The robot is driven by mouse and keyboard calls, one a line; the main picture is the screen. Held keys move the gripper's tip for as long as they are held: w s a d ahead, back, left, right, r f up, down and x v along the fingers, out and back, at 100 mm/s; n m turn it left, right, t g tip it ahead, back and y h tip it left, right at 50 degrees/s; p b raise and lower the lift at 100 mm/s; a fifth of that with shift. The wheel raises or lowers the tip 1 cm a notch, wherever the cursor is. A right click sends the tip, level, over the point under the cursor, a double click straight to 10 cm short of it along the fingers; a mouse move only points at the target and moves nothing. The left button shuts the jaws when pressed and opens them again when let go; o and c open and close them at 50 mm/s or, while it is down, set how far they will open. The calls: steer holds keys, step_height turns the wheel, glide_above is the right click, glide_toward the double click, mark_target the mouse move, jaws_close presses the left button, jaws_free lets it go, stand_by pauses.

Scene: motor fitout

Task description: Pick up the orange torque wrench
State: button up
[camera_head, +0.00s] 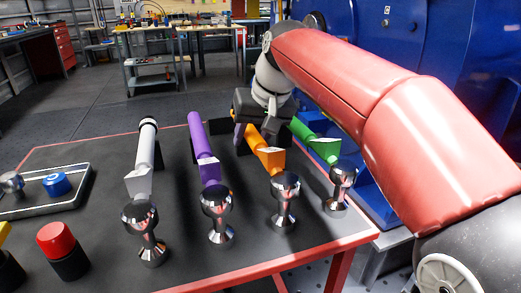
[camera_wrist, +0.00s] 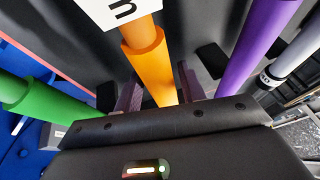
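The orange torque wrench (camera_head: 267,157) lies tilted on the dark table, between the purple and green ones. Its near end is a wide orange block with a pale face. My gripper (camera_head: 245,127) is at the wrench's far end and hides part of it. In the wrist view, the orange shaft (camera_wrist: 155,68) runs between the two purplish fingers of my gripper (camera_wrist: 159,90). The fingers are apart, one on each side of the shaft, with a gap visible on the right. Contact on the left side cannot be told.
A purple wrench (camera_head: 203,145) and a white-grey one (camera_head: 145,155) lie to the left; a green one (camera_head: 318,142) lies to the right. Several shiny metal knobs (camera_head: 284,198) stand in front. A tray (camera_head: 75,202) and a red-topped cylinder (camera_head: 57,240) are at the left.

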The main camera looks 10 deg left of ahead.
jaws_close()
steer(key=shift+r, duration=0.15)
